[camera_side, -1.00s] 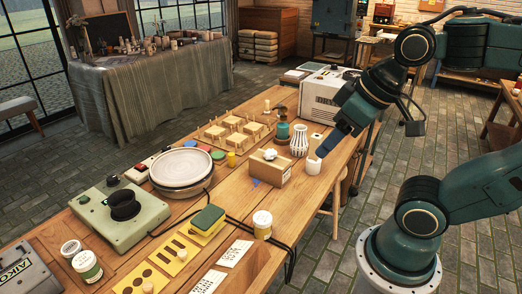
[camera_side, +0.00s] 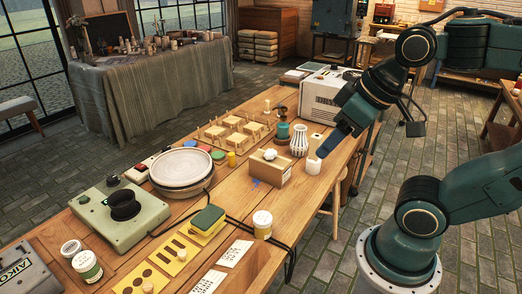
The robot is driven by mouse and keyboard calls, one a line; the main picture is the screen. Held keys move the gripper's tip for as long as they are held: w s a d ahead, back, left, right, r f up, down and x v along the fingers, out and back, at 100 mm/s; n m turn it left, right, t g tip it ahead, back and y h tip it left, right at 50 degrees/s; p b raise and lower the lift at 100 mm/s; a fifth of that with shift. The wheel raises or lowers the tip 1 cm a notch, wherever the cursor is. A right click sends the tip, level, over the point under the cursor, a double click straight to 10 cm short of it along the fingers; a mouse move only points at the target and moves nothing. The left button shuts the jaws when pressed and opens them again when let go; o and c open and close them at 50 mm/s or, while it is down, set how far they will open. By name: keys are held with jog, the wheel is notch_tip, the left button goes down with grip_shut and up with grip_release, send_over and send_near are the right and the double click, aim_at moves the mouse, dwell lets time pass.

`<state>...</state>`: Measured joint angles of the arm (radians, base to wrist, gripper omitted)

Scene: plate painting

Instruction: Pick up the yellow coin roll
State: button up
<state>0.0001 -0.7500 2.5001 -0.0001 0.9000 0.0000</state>
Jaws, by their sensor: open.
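The yellow coin roll (camera_side: 231,159) looks like a small upright yellow cylinder standing on the wooden table, just right of a green disc (camera_side: 218,155). My gripper (camera_side: 321,156) is at the right side of the table, pointing down and left, beside a white cup (camera_side: 313,166). It is open, and the gap between its fingers is hard to see from here. It is well to the right of the coin roll, with the cardboard box and the white vase standing in the span between them.
A cardboard box (camera_side: 270,171) and a ribbed white vase (camera_side: 299,141) stand right of the roll. A wooden rack with pegs (camera_side: 213,131) is behind it. A round plate on a turntable (camera_side: 182,187) is to its left. Bare tabletop (camera_side: 225,190) lies in front.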

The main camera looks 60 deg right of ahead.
jog(key=shift+c, duration=0.3)
jog(key=w+d+r+m+g, duration=0.1)
jog(key=w+r+m, duration=0.15)
jog(key=w, duration=0.35)
jog(key=w+d+r+m, duration=0.2)
jog(key=w+r, duration=0.1)
jog(key=w, duration=0.4)
jog(key=m+g, duration=0.5)
jog(key=m, duration=0.9)
send_over(232, 153)
notch_tip(232, 153, down, 27)
jog(key=shift+f, duration=4.2)
